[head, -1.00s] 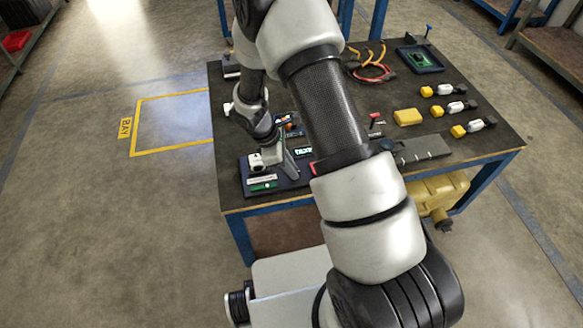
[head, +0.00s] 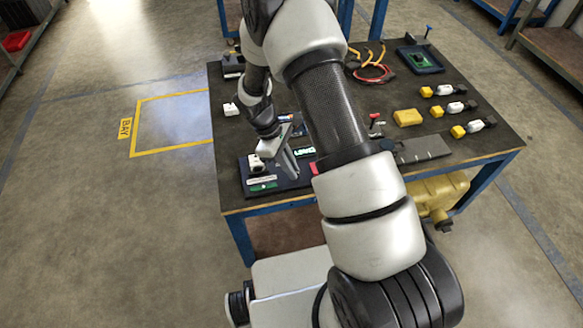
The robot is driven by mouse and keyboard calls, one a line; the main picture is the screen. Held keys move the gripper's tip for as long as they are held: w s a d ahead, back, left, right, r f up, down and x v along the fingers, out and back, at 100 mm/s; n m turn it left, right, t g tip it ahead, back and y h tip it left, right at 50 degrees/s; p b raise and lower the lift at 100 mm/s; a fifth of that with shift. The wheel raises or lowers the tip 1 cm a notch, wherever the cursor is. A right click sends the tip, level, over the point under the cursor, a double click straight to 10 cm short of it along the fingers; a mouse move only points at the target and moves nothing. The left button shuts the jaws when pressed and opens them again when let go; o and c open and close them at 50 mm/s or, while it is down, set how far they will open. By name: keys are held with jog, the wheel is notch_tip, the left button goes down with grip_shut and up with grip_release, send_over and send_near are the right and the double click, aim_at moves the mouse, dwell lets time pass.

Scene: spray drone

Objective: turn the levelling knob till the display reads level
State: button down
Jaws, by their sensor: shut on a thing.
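A dark panel (head: 246,181) lies at the near left of the workbench. It carries a white block (head: 256,164) and a green label (head: 263,187). A small display (head: 305,151) with lit green characters sits at the panel's back right; I cannot read them for certain. My gripper (head: 292,174) points down at the panel's right part, its hand tilted. Its jaws are shut on the levelling knob, which the fingers hide.
The dark workbench (head: 470,145) holds yellow-and-white bottles (head: 456,107), a yellow box (head: 407,117), a grey flat piece (head: 425,149), red and yellow cables (head: 372,71) and a tray with a green board (head: 420,59). My arm covers the bench's middle.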

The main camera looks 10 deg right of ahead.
jog(key=c, duration=1.8)
grip_release()
jog(key=shift+c, duration=0.2)
jog(key=p+v, duration=0.2)
jog(key=v, duration=1.5)
jog(key=shift+r+p, duration=0.3)
